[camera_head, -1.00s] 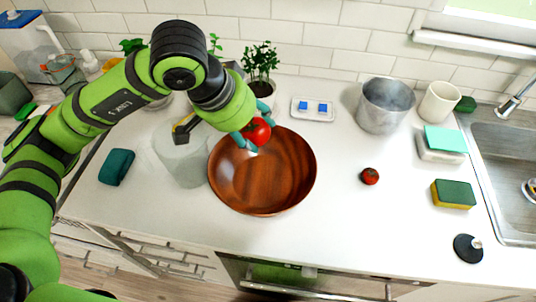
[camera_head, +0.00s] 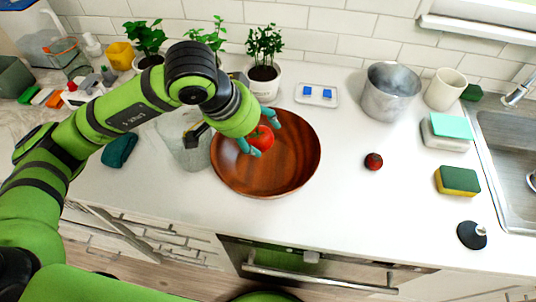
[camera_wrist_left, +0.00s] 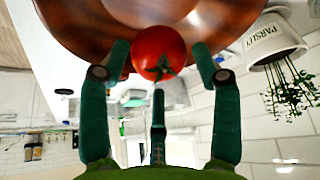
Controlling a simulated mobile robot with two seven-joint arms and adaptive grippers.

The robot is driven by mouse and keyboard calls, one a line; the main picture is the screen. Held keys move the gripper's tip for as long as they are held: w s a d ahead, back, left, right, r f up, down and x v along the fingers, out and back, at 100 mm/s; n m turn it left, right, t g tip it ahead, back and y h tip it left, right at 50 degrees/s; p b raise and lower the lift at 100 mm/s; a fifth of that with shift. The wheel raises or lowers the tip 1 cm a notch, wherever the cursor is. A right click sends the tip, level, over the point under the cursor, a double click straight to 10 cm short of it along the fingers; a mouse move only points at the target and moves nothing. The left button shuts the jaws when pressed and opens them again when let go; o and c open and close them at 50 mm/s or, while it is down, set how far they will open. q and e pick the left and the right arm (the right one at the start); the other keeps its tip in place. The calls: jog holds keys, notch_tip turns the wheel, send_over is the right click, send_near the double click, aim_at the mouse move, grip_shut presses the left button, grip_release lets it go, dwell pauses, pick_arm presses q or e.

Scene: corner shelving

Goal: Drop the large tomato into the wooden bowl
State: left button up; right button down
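The large red tomato (camera_head: 261,138) is in front of the left side of the wooden bowl (camera_head: 292,160), between the fingers of my left gripper (camera_head: 262,133). In the left wrist view the tomato (camera_wrist_left: 158,53) shows its green stem toward the camera, with the bowl (camera_wrist_left: 90,25) behind it. The teal fingers are spread, with a visible gap between the tomato and the right-hand finger, so the gripper looks open. I cannot tell whether the tomato touches the bowl. My right gripper is not in view.
A smaller tomato (camera_head: 373,161) lies on the counter right of the bowl. A clear container (camera_head: 185,148) stands close at the bowl's left. Potted plants (camera_head: 264,60), a metal pot (camera_head: 389,92), a white cup (camera_head: 444,90) and a sponge (camera_head: 457,181) stand around.

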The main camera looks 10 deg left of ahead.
pick_arm(q)
jog(key=shift+r, duration=0.15)
jog(key=v, duration=1.1)
jog(key=shift+s+a+r, duration=0.15)
jog(key=shift+a+r, duration=0.05)
jog(key=shift+r, duration=0.1)
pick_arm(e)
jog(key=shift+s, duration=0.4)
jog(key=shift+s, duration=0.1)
